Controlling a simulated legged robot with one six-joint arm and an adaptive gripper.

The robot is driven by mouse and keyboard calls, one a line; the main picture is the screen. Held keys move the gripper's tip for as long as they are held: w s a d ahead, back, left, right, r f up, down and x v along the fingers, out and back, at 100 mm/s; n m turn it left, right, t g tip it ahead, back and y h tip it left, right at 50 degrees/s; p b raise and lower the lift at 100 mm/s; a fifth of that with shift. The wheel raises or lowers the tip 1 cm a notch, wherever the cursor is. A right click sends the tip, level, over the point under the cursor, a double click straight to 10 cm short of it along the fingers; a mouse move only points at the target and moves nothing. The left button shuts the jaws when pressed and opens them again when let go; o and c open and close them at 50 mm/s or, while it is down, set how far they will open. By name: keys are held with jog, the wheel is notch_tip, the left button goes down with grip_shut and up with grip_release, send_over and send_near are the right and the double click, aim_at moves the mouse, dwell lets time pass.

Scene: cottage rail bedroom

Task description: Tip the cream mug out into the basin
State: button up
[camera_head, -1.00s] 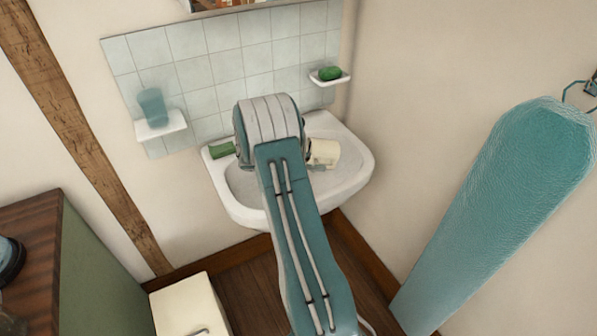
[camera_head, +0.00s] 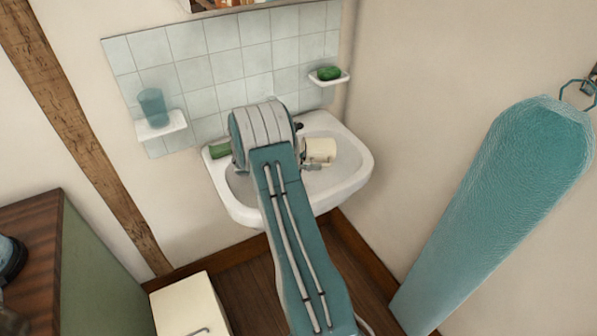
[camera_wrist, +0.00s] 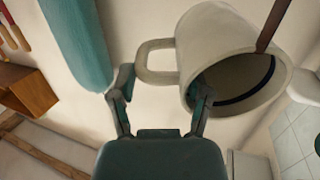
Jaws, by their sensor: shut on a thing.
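The cream mug (camera_head: 320,150) is held tipped on its side over the right part of the white basin (camera_head: 349,178). In the wrist view the mug (camera_wrist: 228,38) shows its handle and open mouth, with a dark band inside. A thin dark brown strip crosses its rim towards the picture's top; I cannot tell whether it is pouring liquid or something solid. My gripper (camera_wrist: 160,92) is shut on the mug at its handle side, one finger overlapping the mug near the rim. In the head view my arm hides most of the gripper and part of the basin.
A green soap (camera_head: 329,73) sits on the right wall shelf and a teal cup (camera_head: 152,106) on the left one. A green block (camera_head: 221,150) lies on the basin's left rim. A teal ironing board (camera_head: 500,200) hangs at the right. A cream cabinet (camera_head: 187,305) stands below left.

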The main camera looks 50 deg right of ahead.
jog(key=shift+w+a+r+g+h, duration=0.15)
jog(key=shift+w+a+g+h, duration=0.15)
jog(key=shift+g+h, duration=0.3)
dwell(0.6)
